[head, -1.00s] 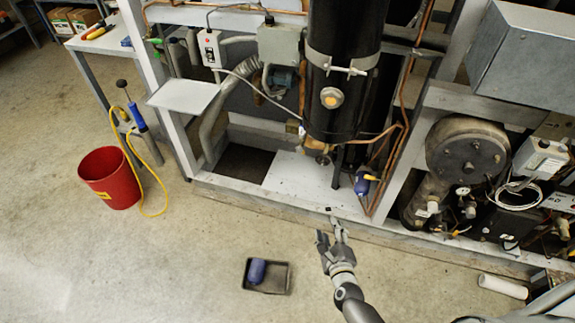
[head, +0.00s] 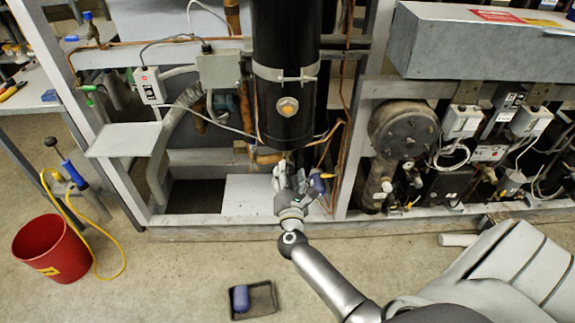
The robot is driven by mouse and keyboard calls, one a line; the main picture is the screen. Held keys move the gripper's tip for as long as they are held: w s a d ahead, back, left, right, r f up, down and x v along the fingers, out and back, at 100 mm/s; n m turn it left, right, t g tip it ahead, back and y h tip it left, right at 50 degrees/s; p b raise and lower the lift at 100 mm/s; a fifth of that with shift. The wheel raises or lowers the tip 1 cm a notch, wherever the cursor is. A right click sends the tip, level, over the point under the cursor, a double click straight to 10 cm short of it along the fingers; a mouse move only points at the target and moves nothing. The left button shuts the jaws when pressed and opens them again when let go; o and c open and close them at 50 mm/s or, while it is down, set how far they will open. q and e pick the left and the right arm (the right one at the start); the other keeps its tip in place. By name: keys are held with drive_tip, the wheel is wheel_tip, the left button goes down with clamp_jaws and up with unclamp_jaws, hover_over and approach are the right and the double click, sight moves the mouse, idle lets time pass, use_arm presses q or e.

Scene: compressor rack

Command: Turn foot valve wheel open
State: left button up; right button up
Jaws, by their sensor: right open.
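The black vertical tank (head: 285,70) stands in the rack in the middle of the head view. In the earlier frame a small dark wheel shows under its bottom end; now my right gripper largely hides that spot, so I cannot make out the wheel clearly. My right gripper (head: 288,172) reaches into the rack just below the tank. Its fingers point up and away from me and stand apart, open. I cannot tell whether they touch the wheel. My left gripper is not in view.
A blue item (head: 318,181) stands just right of my gripper. Copper pipes (head: 346,120) run down beside the tank. A frame rail (head: 210,219) crosses in front. A black tray (head: 254,300) and a red bucket (head: 45,250) are on the otherwise mostly clear floor.

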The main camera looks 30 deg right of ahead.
sight(288, 168)
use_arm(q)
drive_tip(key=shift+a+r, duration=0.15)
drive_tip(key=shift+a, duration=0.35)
use_arm(e)
drive_tip(key=shift+x, duration=1.9)
drive_tip(key=c, duration=0.8)
drive_tip(key=shift+o, duration=0.2)
